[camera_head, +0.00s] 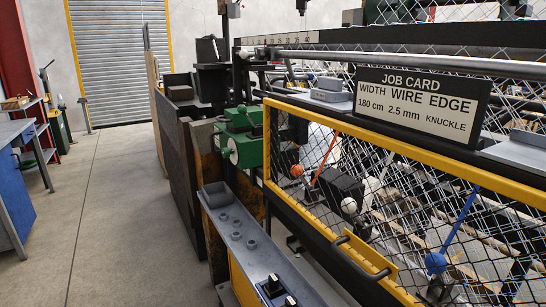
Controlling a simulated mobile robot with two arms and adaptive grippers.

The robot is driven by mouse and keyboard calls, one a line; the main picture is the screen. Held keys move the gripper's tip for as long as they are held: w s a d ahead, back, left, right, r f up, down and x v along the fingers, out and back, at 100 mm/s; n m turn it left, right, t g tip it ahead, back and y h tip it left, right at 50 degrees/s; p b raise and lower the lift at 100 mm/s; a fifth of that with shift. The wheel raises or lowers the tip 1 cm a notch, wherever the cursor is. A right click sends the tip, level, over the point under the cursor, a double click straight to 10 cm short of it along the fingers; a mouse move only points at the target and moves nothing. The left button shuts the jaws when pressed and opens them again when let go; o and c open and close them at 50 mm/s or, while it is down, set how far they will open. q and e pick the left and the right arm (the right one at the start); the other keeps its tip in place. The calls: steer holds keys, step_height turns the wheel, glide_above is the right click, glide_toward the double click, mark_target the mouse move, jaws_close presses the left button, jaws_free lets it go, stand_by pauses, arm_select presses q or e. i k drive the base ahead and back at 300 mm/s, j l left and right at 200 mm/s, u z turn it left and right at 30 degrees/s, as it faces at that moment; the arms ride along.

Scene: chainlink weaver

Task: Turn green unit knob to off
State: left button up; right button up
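A green unit (240,137) stands left of the yellow-framed mesh guard. A rounded green part (229,153) sticks out on its left side; I cannot tell whether this is the knob. A grey-topped cabinet (238,232) with a yellow side stands in front of the green unit. A black control with a pale mark (272,286) sits near its front end, with a similar one partly cut off at the bottom edge. The setting of these controls is too small to read. Neither of my grippers is recognisable in the head view.
The yellow-framed mesh guard (405,152) fills the right, with a job card (420,103) above it. Behind the mesh are levers with orange, white and blue balls. A blue bench (14,190) stands at the left. The concrete floor (105,215) between is clear.

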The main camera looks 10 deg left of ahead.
mark_target(226, 152)
steer(key=i+j+z, duration=0.2)
steer(key=j+z, duration=0.25)
steer(key=i+j+z, duration=0.15)
steer(key=j+z, duration=0.15)
steer(key=z, duration=0.15)
steer(key=j+z, duration=0.9)
